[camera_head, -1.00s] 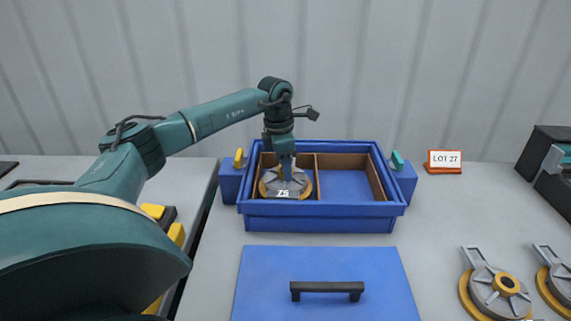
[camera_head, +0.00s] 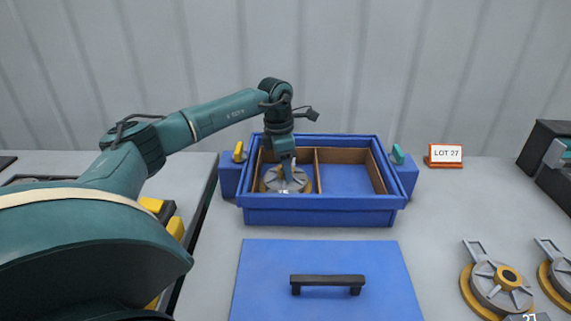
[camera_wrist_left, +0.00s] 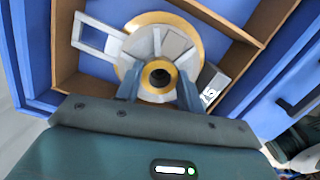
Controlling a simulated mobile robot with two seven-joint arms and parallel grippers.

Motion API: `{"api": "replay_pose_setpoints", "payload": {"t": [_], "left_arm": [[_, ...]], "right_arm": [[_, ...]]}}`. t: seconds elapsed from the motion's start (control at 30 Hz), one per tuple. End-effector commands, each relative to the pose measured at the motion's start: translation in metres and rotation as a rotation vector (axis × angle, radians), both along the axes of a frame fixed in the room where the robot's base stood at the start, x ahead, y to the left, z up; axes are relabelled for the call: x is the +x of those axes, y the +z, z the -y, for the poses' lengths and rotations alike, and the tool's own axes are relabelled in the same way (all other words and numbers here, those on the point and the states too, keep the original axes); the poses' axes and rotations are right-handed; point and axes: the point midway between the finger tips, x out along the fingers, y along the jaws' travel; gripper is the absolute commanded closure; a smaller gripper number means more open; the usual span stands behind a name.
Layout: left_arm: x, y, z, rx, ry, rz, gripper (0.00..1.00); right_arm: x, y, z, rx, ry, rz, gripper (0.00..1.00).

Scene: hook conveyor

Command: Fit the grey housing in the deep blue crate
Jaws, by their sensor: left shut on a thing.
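The deep blue crate (camera_head: 320,216) stands open on the table, with brown-lined inner walls and a divider making a left and a right compartment. My left gripper (camera_head: 287,178) points down into the left compartment. It is shut on the grey housing (camera_head: 272,181), a round ribbed part with a yellow ring. In the left wrist view the fingers (camera_wrist_left: 160,92) hold the hub of the housing (camera_wrist_left: 147,48). Its frame-like handle points to the left there and a numbered tag is at its right. The crate's front wall hides the housing's near edge, so I cannot tell whether it touches the floor.
The right compartment is empty. A blue lid (camera_head: 320,263) with a black handle lies in front of the crate. Two similar housings (camera_head: 500,287) (camera_head: 562,280) lie at the right. A LOT 27 sign (camera_head: 445,154) stands behind them. Clamps with yellow and green levers flank the crate.

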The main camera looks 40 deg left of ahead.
Motion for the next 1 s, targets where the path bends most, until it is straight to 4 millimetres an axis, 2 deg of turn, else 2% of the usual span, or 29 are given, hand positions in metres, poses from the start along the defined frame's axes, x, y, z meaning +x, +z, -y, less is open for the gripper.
{"api": "replay_pose_setpoints", "payload": {"t": [0.47, 0.5, 0.8, 1.0], "left_arm": [[0.0005, -0.0058, 0.0000, 0.000, 0.000, 0.002, 1.00], [0.0005, -0.0057, 0.0000, 0.000, 0.000, 0.002, 0.60], [0.0001, -0.0064, 0.0000, -0.001, 0.000, 0.001, 0.36], [-0.0005, -0.0079, -0.0001, 0.000, 0.000, -0.002, 0.36]], "right_arm": [[0.0001, -0.0030, -0.0006, 0.002, 0.000, 0.002, 0.64], [0.0001, -0.0030, -0.0006, 0.002, 0.000, 0.002, 0.64], [0.0002, -0.0031, -0.0007, 0.003, 0.000, 0.002, 0.64], [0.0002, -0.0032, -0.0008, 0.003, 0.000, 0.002, 0.64]]}}
